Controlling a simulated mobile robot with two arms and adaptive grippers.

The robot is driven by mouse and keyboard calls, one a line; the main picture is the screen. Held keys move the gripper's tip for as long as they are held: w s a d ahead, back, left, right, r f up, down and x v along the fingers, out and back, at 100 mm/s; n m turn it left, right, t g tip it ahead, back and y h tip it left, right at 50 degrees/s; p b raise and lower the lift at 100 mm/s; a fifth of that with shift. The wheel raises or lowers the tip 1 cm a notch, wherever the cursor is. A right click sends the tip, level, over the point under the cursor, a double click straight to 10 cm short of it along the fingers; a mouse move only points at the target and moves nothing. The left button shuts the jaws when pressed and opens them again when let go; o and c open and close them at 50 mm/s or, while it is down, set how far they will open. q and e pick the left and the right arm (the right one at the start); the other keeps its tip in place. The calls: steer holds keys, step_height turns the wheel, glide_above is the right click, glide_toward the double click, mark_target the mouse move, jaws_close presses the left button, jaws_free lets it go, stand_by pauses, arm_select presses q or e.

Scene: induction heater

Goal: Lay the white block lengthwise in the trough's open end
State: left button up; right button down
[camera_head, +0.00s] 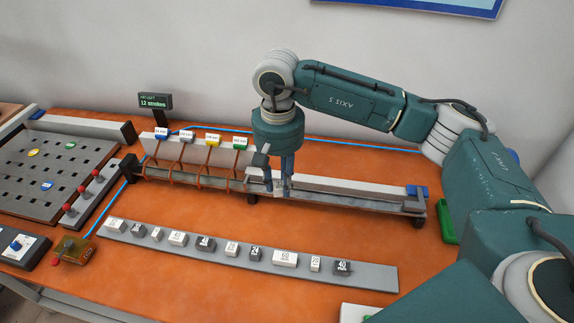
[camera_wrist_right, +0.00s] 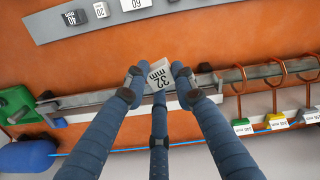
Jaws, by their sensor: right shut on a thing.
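The white block marked 32 mm (camera_wrist_right: 159,76) is between the blue fingers of my right gripper (camera_wrist_right: 158,82) in the right wrist view. My right gripper (camera_head: 281,186) is shut on it, over the trough (camera_head: 345,197) just right of the coils in the head view. The block looks turned at an angle to the trough's length in the right wrist view. The fingers hide part of it, and I cannot tell whether it touches the trough. My left gripper is in neither view.
Several copper coils (camera_head: 208,178) with coloured tags surround the trough's left part. A blue piece (camera_head: 417,190) sits at its right end, near a green tray (camera_head: 446,220). A grey strip (camera_head: 370,276) in front carries several marked blocks. A perforated board (camera_head: 50,170) stands left.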

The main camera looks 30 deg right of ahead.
steer(key=shift+w+d+f+m+b, duration=0.2)
steer(key=shift+w+d+f+m, duration=0.7)
steer(key=shift+w+d+f, duration=1)
steer(key=shift+w+d+f+m+b, duration=0.15)
steer(key=shift+w+d+f+m, duration=0.75)
steer(key=shift+w+d+f, duration=1)
steer(key=shift+s+a+f+b, duration=0.1)
steer(key=shift+f+b, duration=0.45)
steer(key=shift+f, duration=0.65)
steer(key=shift+a+f+b, duration=0.1)
steer(key=shift+f+b, duration=0.4)
steer(key=shift+f, duration=0.65)
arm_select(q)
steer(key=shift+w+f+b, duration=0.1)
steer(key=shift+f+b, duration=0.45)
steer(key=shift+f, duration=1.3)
arm_select(e)
steer(key=shift+w+a+r, duration=0.1)
steer(key=shift+w+a, duration=0.65)
steer(key=shift+a, duration=0.2)
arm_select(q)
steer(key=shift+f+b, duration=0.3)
arm_select(e)
steer(key=c, duration=1.3)
jaws_free()
steer(key=shift+c, duration=0.2)
